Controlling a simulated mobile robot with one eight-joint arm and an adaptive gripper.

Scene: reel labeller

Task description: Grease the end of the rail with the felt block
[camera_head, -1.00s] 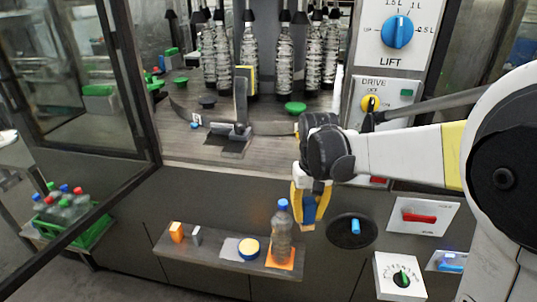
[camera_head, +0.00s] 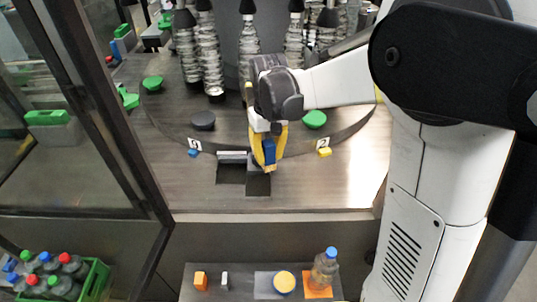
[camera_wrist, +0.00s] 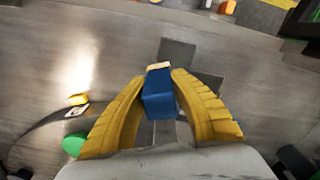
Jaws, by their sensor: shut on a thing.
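My gripper (camera_head: 267,166) has yellow fingers and is shut on a blue block, the felt block (camera_head: 269,151), above the grey deck. In the wrist view the blue block (camera_wrist: 158,102) sits between the two fingertips (camera_wrist: 159,82), with a pale tan strip at its far end. A short grey bar, seemingly the rail (camera_head: 232,157), lies just left of the gripper beside dark patches on the deck. The gripper and block hide what is behind them, so I cannot tell whether the block touches the rail.
A round turntable with several clear bottles (camera_head: 249,48) stands behind. A front shelf holds a blue-capped bottle (camera_head: 325,268) and a yellow tin (camera_head: 284,281). A glass door frame (camera_head: 120,130) stands at left.

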